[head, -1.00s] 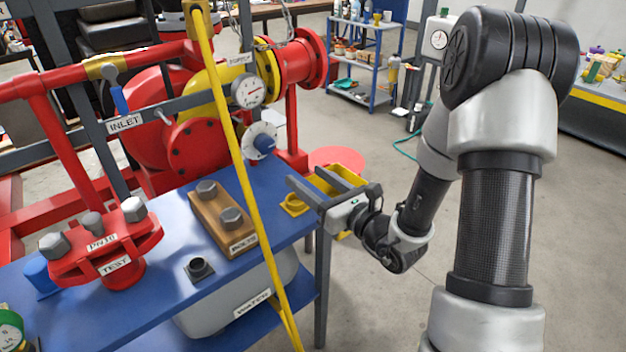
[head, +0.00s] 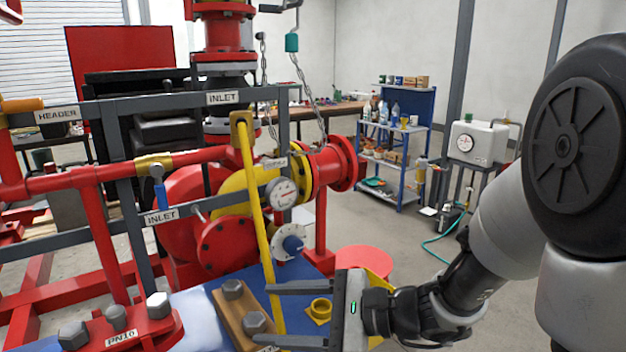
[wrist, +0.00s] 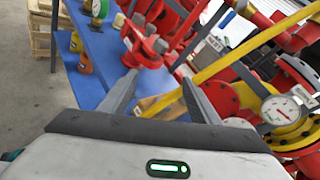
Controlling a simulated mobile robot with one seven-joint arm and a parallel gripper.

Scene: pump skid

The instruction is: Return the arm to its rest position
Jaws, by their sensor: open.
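My gripper (head: 290,315) is open and empty in the lower middle of the head view, its two fingers pointing left over the blue bench (head: 300,268). A yellow ring-shaped fitting (head: 319,310) shows between the fingers in the head view. My arm reaches in from the right side.
A slanted yellow bar (head: 258,215) stands close to the fingertips. A red flanged piece (head: 118,330) stands at lower left.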

